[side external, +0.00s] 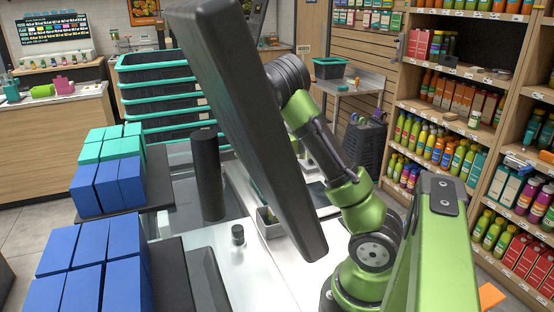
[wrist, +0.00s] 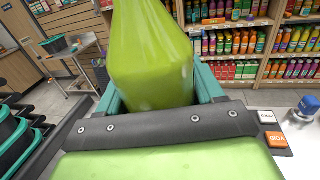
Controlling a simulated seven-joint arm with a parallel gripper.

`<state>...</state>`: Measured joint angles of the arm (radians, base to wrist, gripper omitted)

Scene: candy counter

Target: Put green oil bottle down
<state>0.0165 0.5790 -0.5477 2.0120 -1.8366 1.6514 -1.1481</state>
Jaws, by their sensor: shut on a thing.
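The green oil bottle (wrist: 150,50) fills the upper middle of the wrist view, slightly tilted, with its upper part cut off by the frame. My gripper (wrist: 160,96) is shut on it, with a teal finger at each side. The bottle's lower end is partly hidden behind the dark edge of my wrist. In the side external view a large dark panel blocks the middle, and I cannot make out the gripper or the held bottle there. Whether the bottle touches any surface cannot be told.
A pale counter (side external: 226,272) carries a small dark cylinder (side external: 238,234) and a grey bin (side external: 268,224). A dark post (side external: 206,178), blue boxes (side external: 105,187) and stacked teal-rimmed baskets (side external: 160,95) stand at left. Shelves (side external: 470,72) full of bottles line the right. The dark panel (side external: 245,110) is a near obstacle.

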